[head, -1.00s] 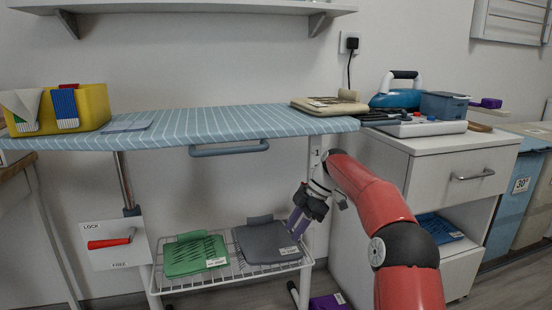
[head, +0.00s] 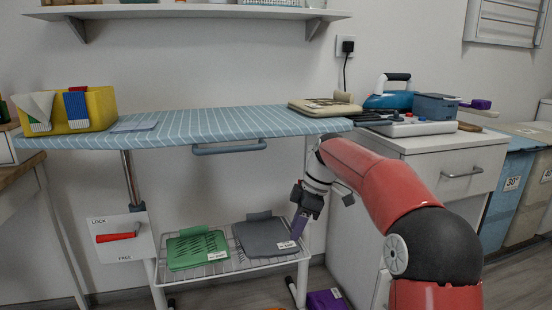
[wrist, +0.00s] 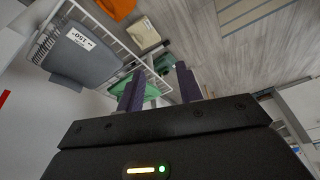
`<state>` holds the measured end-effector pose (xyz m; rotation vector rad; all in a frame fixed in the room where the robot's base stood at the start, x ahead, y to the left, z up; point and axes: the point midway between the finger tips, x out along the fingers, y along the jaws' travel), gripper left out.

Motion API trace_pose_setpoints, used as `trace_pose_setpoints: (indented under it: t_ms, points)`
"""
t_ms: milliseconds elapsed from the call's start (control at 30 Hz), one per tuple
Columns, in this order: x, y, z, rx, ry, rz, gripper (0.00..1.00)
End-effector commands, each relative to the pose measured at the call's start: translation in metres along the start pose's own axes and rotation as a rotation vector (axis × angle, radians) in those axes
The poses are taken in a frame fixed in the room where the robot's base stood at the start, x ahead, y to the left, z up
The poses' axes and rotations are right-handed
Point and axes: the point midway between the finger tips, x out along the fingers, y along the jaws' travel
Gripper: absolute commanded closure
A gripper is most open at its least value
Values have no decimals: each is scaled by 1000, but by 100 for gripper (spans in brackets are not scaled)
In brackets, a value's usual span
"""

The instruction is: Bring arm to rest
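My arm reaches in from the lower right in the head view, bent at its elbow. My gripper (head: 298,226) hangs beside the right end of the wire rack, below the ironing board (head: 215,125). In the wrist view its two purple fingers (wrist: 159,88) stand apart with nothing held between them. The grey folded item (head: 265,238) lies on the rack close to the fingers; it also shows in the wrist view (wrist: 80,55). The green folded item (head: 197,249) lies to its left. In the head view the fingertips overlap the grey item's right edge; I cannot tell whether they touch.
A white drawer cabinet (head: 440,160) stands right of my gripper, carrying an iron (head: 388,98) and a control box (head: 415,127). A panel with a red lever (head: 117,237) is at left. A purple item (head: 326,299) lies on the floor below. A wall shelf (head: 190,13) hangs above.

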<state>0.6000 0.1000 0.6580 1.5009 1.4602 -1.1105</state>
Motion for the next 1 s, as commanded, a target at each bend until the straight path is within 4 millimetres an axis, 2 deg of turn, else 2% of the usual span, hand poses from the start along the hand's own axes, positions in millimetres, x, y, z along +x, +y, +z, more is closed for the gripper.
trace_pose_setpoints:
  t_ms: [33,167,233,400,500,700,800,900,1000]
  points:
    - [-12,-13,-2,46,-23,25,64]
    - [-36,-54,1,220,-81,108,64]
    - [-49,-81,6,336,-105,167,64]
    - [-70,-149,28,625,-119,322,64]
    - [-76,-190,45,793,-95,413,64]
    - [-68,-264,82,1104,13,564,64]
    - [-58,-290,97,1221,74,612,64]
    - [-49,-307,107,1302,122,638,64]
    - [-44,-315,113,1345,150,652,64]
